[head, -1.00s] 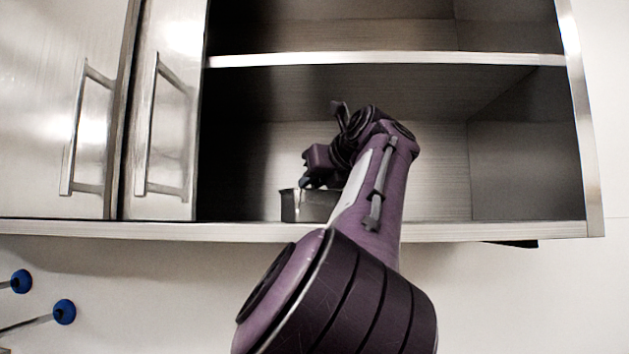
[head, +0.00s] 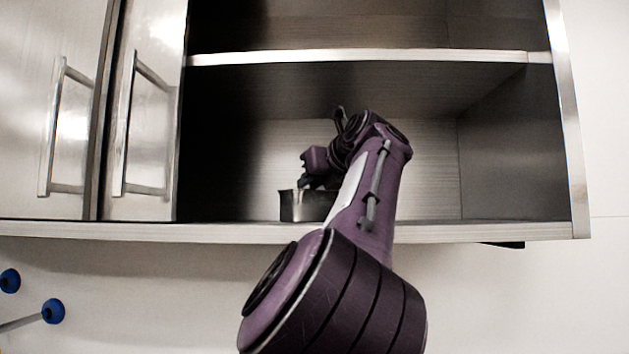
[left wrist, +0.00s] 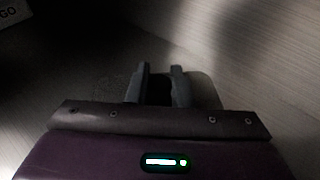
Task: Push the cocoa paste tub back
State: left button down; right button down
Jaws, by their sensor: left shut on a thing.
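A small metallic grey tub (head: 299,207), which I take for the cocoa paste tub, stands upright on the lower cabinet shelf, near its front edge. My forearm hides its right side. My left gripper (head: 306,184) reaches in from the front and is at the tub's top rim, shut on the tub. In the left wrist view the two dark fingers (left wrist: 160,72) are close together, with a pale rounded edge (left wrist: 206,88) behind them, perhaps the tub. My right gripper is in neither view.
The open cabinet's middle shelf (head: 370,56) runs above my arm. The right side wall (head: 515,150) bounds the compartment. Closed doors with bar handles (head: 62,130) are on the left. The lower shelf looks clear to the right of my arm.

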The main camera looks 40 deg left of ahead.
pick_arm(q)
jog(key=c, duration=1.2)
grip_release()
jog(key=shift+s+a, duration=0.2)
jog(key=shift+s, duration=0.1)
jog(key=shift+w, duration=0.1)
jog(key=shift+d, duration=0.1)
jog(key=shift+d+r+b, duration=0.1)
jog(key=shift+d+b, duration=0.2)
jog(key=shift+d, duration=0.15)
jog(key=b+v, duration=0.1)
jog(key=v, duration=0.5)
jog(key=shift+s+d+r+b, duration=0.2)
jog(key=shift+d+b, duration=0.1)
